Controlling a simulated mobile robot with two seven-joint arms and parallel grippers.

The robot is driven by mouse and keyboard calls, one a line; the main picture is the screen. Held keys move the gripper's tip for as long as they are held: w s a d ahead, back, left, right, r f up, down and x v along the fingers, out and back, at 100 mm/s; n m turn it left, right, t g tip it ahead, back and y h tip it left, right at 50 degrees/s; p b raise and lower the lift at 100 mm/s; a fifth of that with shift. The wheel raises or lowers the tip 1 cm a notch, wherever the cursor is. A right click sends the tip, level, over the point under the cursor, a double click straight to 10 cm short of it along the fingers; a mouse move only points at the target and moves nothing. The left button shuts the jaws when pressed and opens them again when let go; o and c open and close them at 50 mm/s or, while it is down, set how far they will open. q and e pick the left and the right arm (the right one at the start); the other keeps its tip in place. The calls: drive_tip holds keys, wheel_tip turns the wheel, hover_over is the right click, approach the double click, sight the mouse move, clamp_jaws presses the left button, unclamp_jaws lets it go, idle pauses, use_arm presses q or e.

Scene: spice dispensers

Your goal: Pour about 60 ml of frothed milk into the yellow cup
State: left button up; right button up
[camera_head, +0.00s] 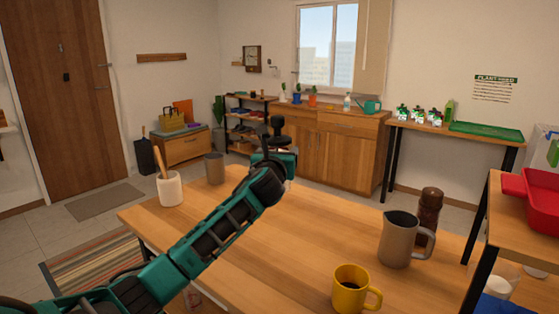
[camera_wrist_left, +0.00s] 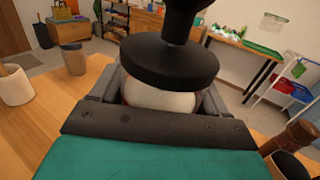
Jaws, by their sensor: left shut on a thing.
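The yellow cup (camera_head: 349,290) stands upright at the table's near edge in the head view, its handle to the right and dark liquid inside. A grey pitcher (camera_head: 397,242) stands upright behind it to the right. My left gripper (camera_head: 275,160) is above the far part of the table, well away from the cup. It is shut on a pale rounded vessel with a black disc-shaped top and knob (camera_head: 278,140). The vessel's pale side (camera_wrist_left: 160,99) shows between the fingers in the left wrist view. Its contents are hidden. My right gripper is not in view.
A brown mill-like bottle (camera_head: 429,212) stands behind the pitcher. A grey-brown cup (camera_head: 215,168) and a white crock with wooden utensils (camera_head: 171,190) stand at the table's far left. A red bin (camera_head: 535,200) is at right. The table (camera_head: 300,235) is clear in the middle.

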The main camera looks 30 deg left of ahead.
use_arm(q)
drive_tip(key=s+d+f+m+t+h, duration=0.1)
drive_tip(key=s+d+f+m+h, duration=0.25)
drive_tip(key=s+d+f, duration=0.6)
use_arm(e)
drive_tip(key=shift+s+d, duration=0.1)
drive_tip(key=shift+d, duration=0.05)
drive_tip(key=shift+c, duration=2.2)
use_arm(q)
drive_tip(key=s+d+f+m+h, duration=0.1)
drive_tip(key=s+d+f+h, duration=0.3)
drive_tip(key=s+d, duration=0.7)
drive_tip(key=s, duration=0.3)
drive_tip(key=shift+d+f+t, duration=0.2)
drive_tip(key=shift+d+t, duration=0.1)
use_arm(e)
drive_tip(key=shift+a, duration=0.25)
